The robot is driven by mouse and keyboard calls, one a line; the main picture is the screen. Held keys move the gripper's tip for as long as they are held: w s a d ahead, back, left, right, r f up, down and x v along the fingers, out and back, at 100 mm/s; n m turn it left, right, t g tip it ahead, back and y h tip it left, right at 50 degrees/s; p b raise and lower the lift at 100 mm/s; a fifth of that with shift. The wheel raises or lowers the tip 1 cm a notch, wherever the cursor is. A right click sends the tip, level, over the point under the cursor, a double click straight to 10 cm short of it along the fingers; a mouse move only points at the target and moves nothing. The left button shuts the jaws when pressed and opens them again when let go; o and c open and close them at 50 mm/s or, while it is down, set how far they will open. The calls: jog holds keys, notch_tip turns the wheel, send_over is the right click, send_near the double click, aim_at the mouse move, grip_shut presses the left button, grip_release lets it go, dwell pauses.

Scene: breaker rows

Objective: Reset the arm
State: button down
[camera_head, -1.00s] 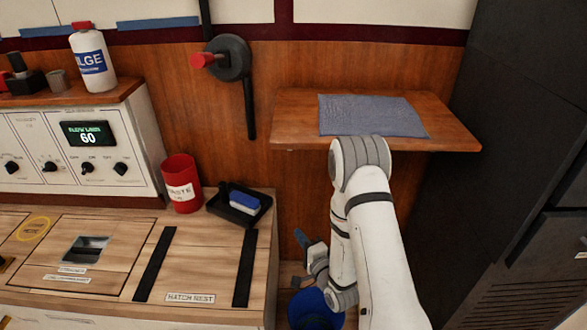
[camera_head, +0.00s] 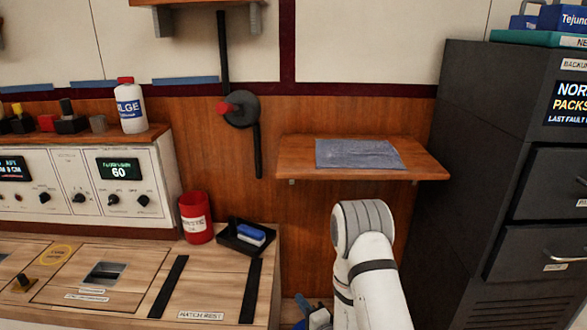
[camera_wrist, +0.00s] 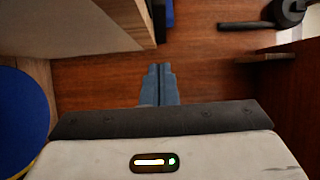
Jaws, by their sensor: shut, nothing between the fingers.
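My gripper shows in the wrist view (camera_wrist: 159,72), its two blue-grey fingers together with nothing between them. It points toward a reddish-brown wood surface. In the head view only a small part of the gripper shows at the bottom edge, left of my white arm, and its fingertips cannot be made out there. My arm is bent, with its grey-ringed joint in front of and below a wooden shelf.
The wooden shelf (camera_head: 285,158) carries a grey-blue cloth (camera_head: 358,154). A wooden counter (camera_head: 222,285) with a red cup (camera_head: 195,218) and black tray (camera_head: 230,245) stands left. A dark cabinet (camera_head: 470,150) stands right. A blue round thing (camera_wrist: 20,120) is at left in the wrist view.

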jog(key=d+r+n+g+h+p, duration=0.25)
jog(key=r+p, duration=0.35)
jog(key=r, duration=0.5)
jog(key=d+r+n+g+h+p, duration=0.1)
jog(key=d+r+n+h+p, duration=0.15)
jog(key=r+p, duration=0.55)
jog(key=d+r+n+g+h+p, duration=0.2)
jog(key=d+r+p, duration=0.2)
jog(key=r, duration=0.9)
jog(key=s+d+r+n+g+p, duration=0.1)
jog(key=s+r+n+g+p, duration=0.1)
jog(key=s+r+g+p, duration=0.2)
jog(key=s+d+r+n+g+h+p, duration=0.1)
jog(key=s+r+p, duration=0.9)
jog(key=s+r, duration=1)
jog(key=s+d+n+g, duration=0.1)
jog(key=n+g, duration=0.1)
jog(key=shift+s+d+r+g, duration=0.15)
jog(key=shift+d+g, duration=0.05)
jog(key=shift+g, duration=0.15)
